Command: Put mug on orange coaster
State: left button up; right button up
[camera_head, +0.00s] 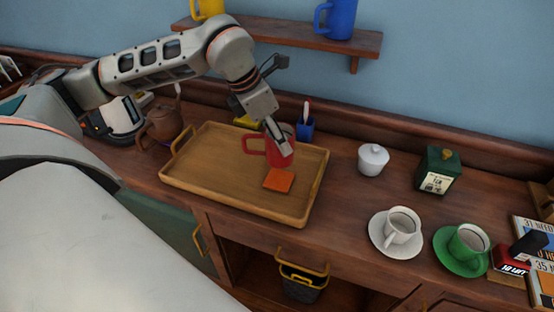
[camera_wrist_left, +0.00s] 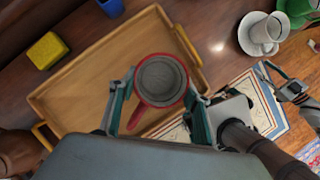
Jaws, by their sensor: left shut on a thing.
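A red mug (camera_head: 283,154) is held upright by my left gripper (camera_head: 277,134) over the wooden tray (camera_head: 205,190), its handle pointing left in the head view. The orange coaster (camera_head: 279,180) lies flat on the tray, just below the mug in that view. In the left wrist view I look down into the mug (camera_wrist_left: 160,82), with the left fingers on both sides of it. The coaster does not show there. Something that looks like my right gripper (camera_wrist_left: 290,90) is at the right of the left wrist view; its jaws are unclear.
A brown teapot (camera_head: 165,127), a yellow block (camera_wrist_left: 47,50) and a blue pen cup (camera_head: 305,128) stand around the tray. A shelf (camera_head: 345,41) hangs above.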

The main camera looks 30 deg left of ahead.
aim_at(277, 158)
pick_arm(q)
notch_tip(277, 158, down, 4)
jog(key=shift+r, duration=0.1)
jog(key=shift+f, duration=1.8)
jog(key=shift+f, duration=0.15)
jog(key=o, duration=1.3)
jog(key=shift+o, duration=0.2)
